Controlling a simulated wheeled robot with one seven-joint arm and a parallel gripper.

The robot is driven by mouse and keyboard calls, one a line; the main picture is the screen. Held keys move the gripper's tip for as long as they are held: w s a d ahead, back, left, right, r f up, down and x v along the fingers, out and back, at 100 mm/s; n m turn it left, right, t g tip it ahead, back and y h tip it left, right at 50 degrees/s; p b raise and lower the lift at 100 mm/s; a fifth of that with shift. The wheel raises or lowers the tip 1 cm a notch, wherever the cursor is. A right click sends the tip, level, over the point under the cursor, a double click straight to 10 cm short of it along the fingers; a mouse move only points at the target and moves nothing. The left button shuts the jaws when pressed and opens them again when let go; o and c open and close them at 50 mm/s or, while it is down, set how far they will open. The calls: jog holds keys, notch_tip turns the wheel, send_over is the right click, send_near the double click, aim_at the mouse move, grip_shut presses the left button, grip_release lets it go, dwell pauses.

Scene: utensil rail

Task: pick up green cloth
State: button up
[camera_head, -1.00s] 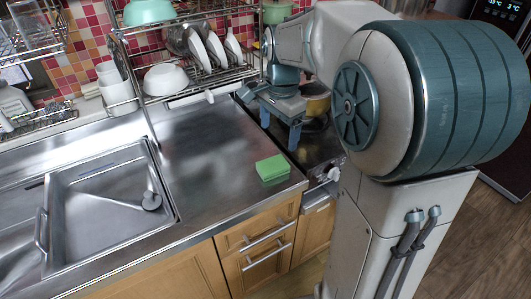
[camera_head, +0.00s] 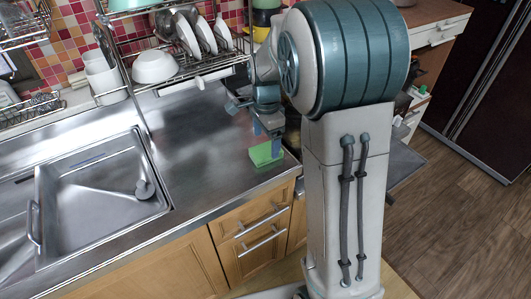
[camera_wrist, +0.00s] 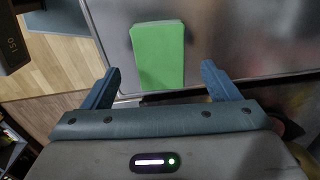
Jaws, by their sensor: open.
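The green cloth (camera_head: 262,154) is a small flat green block on the steel counter, close to its front right corner. In the wrist view the green cloth (camera_wrist: 158,55) lies ahead of my gripper (camera_wrist: 161,82), roughly centred between the two blue fingers. My gripper is open and empty, with the fingers apart from the cloth in that view. In the head view my gripper (camera_head: 268,142) is right at the cloth and covers part of it; I cannot tell there whether it touches.
A steel sink (camera_head: 100,195) with a drain lies to the left. A dish rack (camera_head: 190,75) with plates and a white bowl (camera_head: 154,66) stands behind. The counter (camera_head: 190,140) between sink and cloth is clear. Drawers (camera_head: 258,225) are below.

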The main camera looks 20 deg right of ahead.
aim_at(266, 150)
notch_tip(266, 150, down, 4)
jog(key=shift+r, duration=0.1)
jog(key=c, duration=1.1)
jog(key=shift+r, duration=0.1)
